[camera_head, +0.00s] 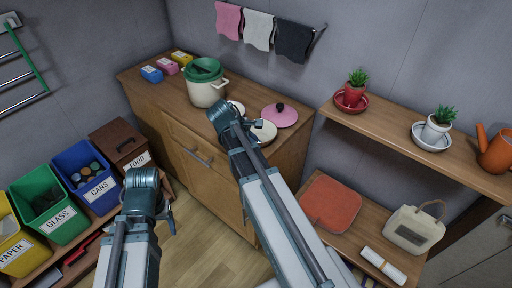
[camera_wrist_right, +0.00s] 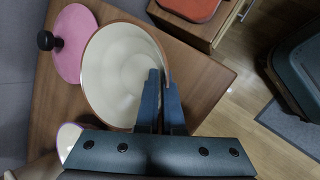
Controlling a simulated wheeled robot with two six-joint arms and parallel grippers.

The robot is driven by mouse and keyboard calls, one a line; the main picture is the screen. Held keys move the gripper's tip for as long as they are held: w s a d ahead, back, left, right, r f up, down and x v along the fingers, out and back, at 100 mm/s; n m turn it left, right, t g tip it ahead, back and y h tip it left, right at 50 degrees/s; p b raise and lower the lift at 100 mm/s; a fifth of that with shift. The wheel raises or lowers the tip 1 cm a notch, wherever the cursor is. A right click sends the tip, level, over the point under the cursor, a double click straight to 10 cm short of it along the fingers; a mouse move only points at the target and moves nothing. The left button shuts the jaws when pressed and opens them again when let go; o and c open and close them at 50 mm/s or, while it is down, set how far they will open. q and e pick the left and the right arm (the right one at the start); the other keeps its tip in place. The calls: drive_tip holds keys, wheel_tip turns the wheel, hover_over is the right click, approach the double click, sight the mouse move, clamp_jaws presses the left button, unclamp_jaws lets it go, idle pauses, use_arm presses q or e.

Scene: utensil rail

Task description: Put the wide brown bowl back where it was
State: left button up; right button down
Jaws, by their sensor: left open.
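The wide brown bowl (camera_wrist_right: 108,75) has a brown rim and a cream inside. In the head view the bowl (camera_head: 265,133) shows as a pale round shape at the counter's right part, partly hidden by my right arm. My right gripper (camera_head: 257,125) is at the bowl's rim. In the right wrist view its two fingers (camera_wrist_right: 163,90) are close together with the rim between them, one finger inside the bowl. I cannot tell whether the bowl touches the counter. My left gripper (camera_head: 168,212) is open and empty, low in front of the counter.
On the wooden counter (camera_head: 150,85) stand a cream pot (camera_head: 205,95) with a green bowl-like top, a pink lid (camera_head: 280,115) and small coloured boxes. A purple-rimmed dish (camera_wrist_right: 68,138) is close by. A shelf (camera_head: 390,127) with plants is at right; bins (camera_head: 85,185) stand at left.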

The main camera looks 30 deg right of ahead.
drive_tip(key=shift+f, duration=0.15)
drive_tip(key=c, duration=1.1)
unclamp_jaws()
drive_tip(key=shift+o, duration=0.2)
drive_tip(key=shift+r, duration=0.25)
drive_tip(key=p+v, duration=1)
drive_tip(key=v, duration=0.2)
drive_tip(key=shift+f, duration=0.1)
